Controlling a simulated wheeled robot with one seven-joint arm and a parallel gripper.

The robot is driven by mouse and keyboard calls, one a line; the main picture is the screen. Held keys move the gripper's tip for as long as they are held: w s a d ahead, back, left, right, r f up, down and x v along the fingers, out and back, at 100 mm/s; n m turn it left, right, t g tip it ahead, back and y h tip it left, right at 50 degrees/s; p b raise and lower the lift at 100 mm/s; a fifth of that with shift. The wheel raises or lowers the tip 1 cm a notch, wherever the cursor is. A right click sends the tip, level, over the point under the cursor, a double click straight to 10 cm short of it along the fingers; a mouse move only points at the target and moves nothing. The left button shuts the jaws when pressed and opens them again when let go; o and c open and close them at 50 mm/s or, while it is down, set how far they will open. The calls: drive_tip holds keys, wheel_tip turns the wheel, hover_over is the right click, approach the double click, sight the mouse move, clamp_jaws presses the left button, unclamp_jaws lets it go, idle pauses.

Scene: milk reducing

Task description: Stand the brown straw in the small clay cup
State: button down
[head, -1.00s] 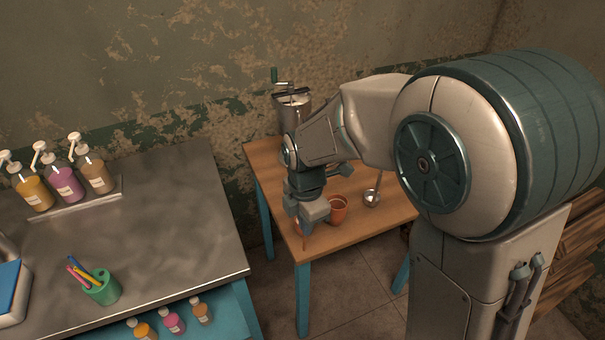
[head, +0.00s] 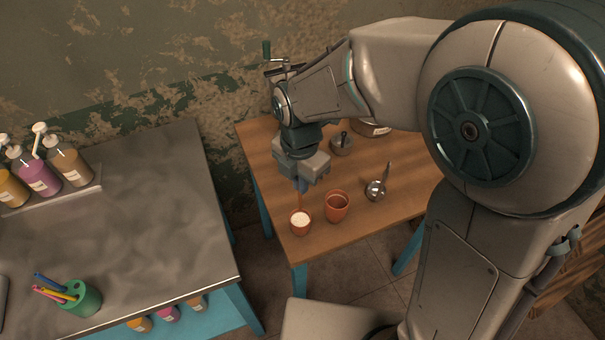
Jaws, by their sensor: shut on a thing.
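The small clay cup (head: 301,229) stands upright near the front left corner of the wooden table, with white liquid inside. My gripper (head: 302,185) is above and slightly behind this cup, pointing down. It is shut on the brown straw (head: 299,201), a thin upright line below the fingertips. The straw's lower end meets the cup's back rim in the picture; I cannot tell whether it is inside or behind the cup. The straw's upper part is hidden by the gripper.
A larger clay cup (head: 337,207) stands close on the right of the small one. A metal ladle (head: 377,187) lies further right, and a dark-handled metal item (head: 341,145) is behind. A metal counter (head: 150,220) with a green pen holder (head: 82,297) is at left.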

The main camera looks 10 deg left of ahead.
sight(300, 209)
drive_tip(key=shift+s+a+f+b, duration=0.15)
drive_tip(key=shift+f+b, duration=0.3)
drive_tip(key=shift+f, duration=0.4)
wheel_tip(300, 209, down, 8)
drive_tip(key=b, duration=0.6)
drive_tip(key=shift+r, duration=0.2)
drive_tip(key=c, duration=1.1)
unclamp_jaws()
drive_tip(key=shift+r+p, duration=2.55)
drive_tip(key=shift+r, duration=1.05)
